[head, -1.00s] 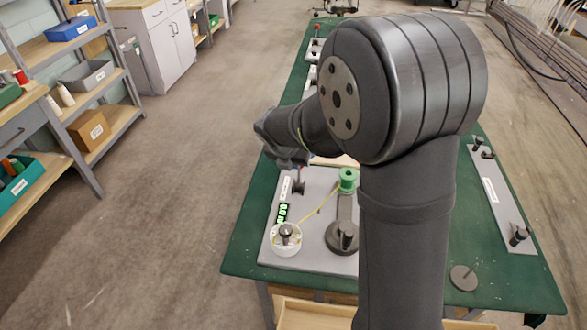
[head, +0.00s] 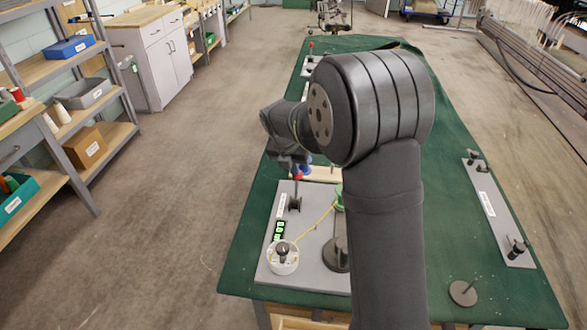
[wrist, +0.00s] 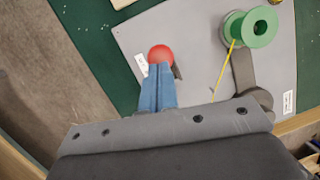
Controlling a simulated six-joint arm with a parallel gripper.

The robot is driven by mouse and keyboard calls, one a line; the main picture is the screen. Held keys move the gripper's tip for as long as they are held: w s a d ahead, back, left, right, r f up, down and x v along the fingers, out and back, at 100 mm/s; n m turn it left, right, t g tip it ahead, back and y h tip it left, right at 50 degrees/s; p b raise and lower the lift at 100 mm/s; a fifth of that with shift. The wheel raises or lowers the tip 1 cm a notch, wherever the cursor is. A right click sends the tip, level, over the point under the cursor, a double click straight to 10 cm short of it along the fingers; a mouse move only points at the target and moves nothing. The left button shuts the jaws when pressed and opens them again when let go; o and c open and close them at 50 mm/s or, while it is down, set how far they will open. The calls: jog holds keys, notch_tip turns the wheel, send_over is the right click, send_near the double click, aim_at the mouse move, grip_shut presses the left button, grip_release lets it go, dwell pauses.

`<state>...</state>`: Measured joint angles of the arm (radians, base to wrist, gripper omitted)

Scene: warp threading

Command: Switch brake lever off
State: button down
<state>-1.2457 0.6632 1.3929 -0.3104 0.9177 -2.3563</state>
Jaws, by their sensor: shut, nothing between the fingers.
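The brake lever, with a red ball knob (head: 297,178), stands roughly upright on a dark base (head: 294,204) on the grey board (head: 316,200). In the wrist view the red knob (wrist: 160,54) is right at the tips of my gripper (wrist: 159,68). The blue fingers are together with nothing between them. They overlap the knob's lower edge in that view; I cannot tell if they touch it. In the head view the blue fingers (head: 305,164) show just behind and right of the knob, partly hidden by my arm.
A green spool (wrist: 249,27) with yellow thread sits on the board right of the lever. The thread runs to a white round unit (head: 283,258), near a lit green display (head: 279,230). A second grey plate (head: 497,210) lies on the right of the green table.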

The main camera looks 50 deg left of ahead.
dwell(0.4)
jog(key=v, duration=1.3)
jog(key=shift+a, duration=0.15)
jog(key=x, duration=1.3)
jog(key=shift+d, duration=0.2)
